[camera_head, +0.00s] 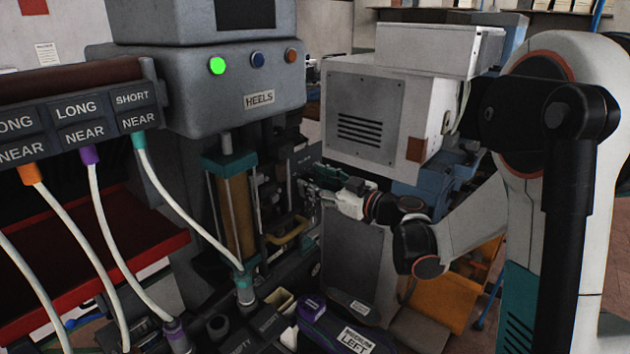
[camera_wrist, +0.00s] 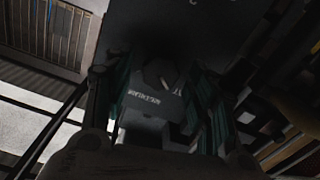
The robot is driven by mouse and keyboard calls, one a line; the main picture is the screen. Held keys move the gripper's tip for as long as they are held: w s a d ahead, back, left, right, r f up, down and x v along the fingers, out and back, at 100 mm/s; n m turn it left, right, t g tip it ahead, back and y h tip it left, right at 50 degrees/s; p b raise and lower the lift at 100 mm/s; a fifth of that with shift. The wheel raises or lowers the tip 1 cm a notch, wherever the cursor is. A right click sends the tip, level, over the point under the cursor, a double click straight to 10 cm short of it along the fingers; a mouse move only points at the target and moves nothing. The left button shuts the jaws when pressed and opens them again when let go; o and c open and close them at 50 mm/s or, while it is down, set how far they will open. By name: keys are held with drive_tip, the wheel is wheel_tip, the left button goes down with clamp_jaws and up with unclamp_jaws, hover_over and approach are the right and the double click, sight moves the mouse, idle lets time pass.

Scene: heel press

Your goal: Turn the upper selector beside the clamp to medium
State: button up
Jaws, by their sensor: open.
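In the wrist view, a dark selector knob (camera_wrist: 158,74) with a short pale pointer mark sits on a dark panel (camera_wrist: 205,30). Small pale lettering shows below it, too blurred to read surely. My gripper (camera_wrist: 160,84) is open, with one teal finger on each side of the knob. I cannot tell whether the fingers touch it. In the head view, my gripper (camera_head: 318,186) reaches left to the dark panel beside the press (camera_head: 238,90). The knob is not clearly visible there. The clamp is hard to make out in the shadow below the press head.
A teal-and-brass cylinder (camera_head: 238,212) stands left of my gripper. A yellow handle (camera_head: 288,234) is below it. A purple-topped item labelled LEFT (camera_head: 345,335) lies at the bottom. A grey machine (camera_head: 365,110) stands behind my arm. White hoses (camera_head: 185,205) hang at the left.

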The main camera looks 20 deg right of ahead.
drive_tip(key=shift+w+a, duration=0.2)
drive_tip(key=shift+w, duration=0.05)
drive_tip(key=shift+c, duration=0.6)
drive_tip(key=c, duration=0.9)
